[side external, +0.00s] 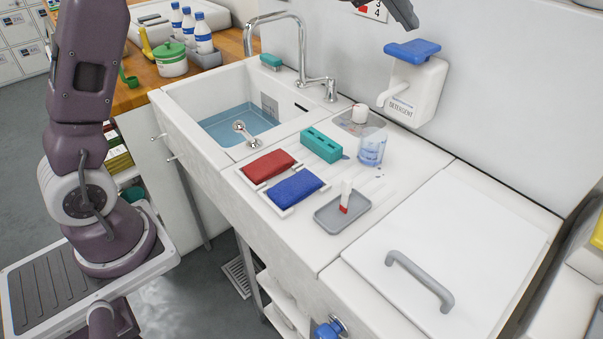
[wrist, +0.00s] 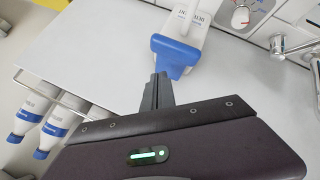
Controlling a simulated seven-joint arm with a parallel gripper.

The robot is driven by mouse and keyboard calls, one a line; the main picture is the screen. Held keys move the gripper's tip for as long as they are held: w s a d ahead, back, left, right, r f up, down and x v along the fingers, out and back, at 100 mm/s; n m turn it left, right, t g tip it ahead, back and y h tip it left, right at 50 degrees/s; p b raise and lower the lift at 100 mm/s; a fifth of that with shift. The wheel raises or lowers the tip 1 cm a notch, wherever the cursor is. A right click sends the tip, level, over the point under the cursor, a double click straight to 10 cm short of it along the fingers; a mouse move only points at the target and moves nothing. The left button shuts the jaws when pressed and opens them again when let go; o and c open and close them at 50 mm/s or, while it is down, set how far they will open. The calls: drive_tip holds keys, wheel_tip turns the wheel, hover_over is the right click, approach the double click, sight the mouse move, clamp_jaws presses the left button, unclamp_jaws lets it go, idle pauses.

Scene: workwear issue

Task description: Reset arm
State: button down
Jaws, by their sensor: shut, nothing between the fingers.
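My gripper (side external: 404,14) shows only in part at the top edge of the side view, high above the counter. In the wrist view its dark fingers (wrist: 158,90) are together with nothing held between them. They point toward the blue lever of the detergent dispenser (wrist: 177,52); I cannot tell the gap between them. In the side view the wall dispenser (side external: 415,92) has the same blue top (side external: 412,49), and the gripper is above it and apart from it.
The sink (side external: 235,112) holds water. On the counter are a red cloth (side external: 268,166), a blue cloth (side external: 295,187), a teal block (side external: 321,145), a clear cup (side external: 372,147) and a grey tray (side external: 328,217). A tall faucet (side external: 301,50) rises behind. A white lid (side external: 450,250) lies clear.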

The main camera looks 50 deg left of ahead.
wheel_tip(320, 180, up, 4)
drive_tip(key=shift+f, duration=0.2)
idle(0.5)
drive_tip(key=shift+s, duration=0.15)
drive_tip(key=s+m+g+y, duration=0.1)
drive_tip(key=s+m+g, duration=0.15)
drive_tip(key=s, duration=2.25)
drive_tip(key=s+a+f+m+y, duration=0.1)
drive_tip(key=s+f, duration=0.4)
drive_tip(key=s, duration=0.3)
drive_tip(key=s+a+f+m, duration=0.2)
drive_tip(key=s+f, duration=0.4)
drive_tip(key=s, duration=0.3)
drive_tip(key=shift+s+f+g+y, duration=0.2)
drive_tip(key=shift+s+g+y, duration=0.1)
drive_tip(key=shift+g+y, duration=0.1)
